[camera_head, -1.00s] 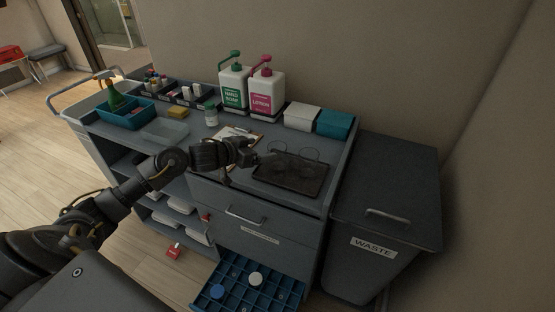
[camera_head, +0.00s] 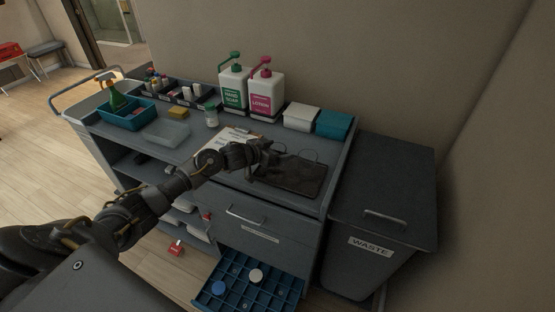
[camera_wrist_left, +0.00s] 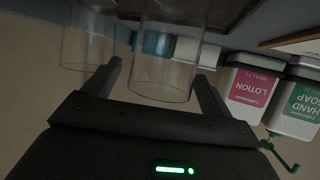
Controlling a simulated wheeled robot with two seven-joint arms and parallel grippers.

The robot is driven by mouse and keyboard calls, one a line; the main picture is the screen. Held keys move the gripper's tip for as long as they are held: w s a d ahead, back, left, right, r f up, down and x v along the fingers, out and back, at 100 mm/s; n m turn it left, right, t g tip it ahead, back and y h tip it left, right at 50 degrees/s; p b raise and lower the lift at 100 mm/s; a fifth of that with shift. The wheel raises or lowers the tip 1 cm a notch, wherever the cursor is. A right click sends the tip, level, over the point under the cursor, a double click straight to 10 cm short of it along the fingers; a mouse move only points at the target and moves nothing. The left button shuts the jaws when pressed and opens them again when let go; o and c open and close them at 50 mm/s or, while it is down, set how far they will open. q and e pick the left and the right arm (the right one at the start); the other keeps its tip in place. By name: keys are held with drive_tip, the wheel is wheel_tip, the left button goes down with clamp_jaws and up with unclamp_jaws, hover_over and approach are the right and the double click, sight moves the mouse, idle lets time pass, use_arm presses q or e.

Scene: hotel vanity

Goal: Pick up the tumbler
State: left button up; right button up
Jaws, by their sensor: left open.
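Two clear glass tumblers stand on a dark tray (camera_head: 290,180) on the cart top. The nearer tumbler (camera_wrist_left: 164,62) shows between the fingers of my left gripper (camera_head: 274,150) in the left wrist view. The other tumbler (camera_wrist_left: 88,40) is beside it, outside the fingers; in the head view it is the faint right one (camera_head: 309,157). My left gripper is open, with a finger on each side of the nearer tumbler. Contact with the glass cannot be told. In the head view the gripper partly hides that tumbler. My right gripper is not in view.
Soap (camera_head: 235,88) and lotion (camera_head: 265,92) pump bottles stand behind the tray, with a white box (camera_head: 302,118) and a teal box (camera_head: 333,125) to their right. A clipboard (camera_head: 230,142) lies left. An open blue drawer (camera_head: 250,282) juts out below. A waste bin (camera_head: 385,210) stands right.

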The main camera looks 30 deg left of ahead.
use_arm(q)
drive_tip(key=shift+a, duration=0.1)
drive_tip(key=shift+c, duration=0.3)
drive_tip(key=c, duration=1.4)
drive_tip(key=shift+c, duration=0.2)
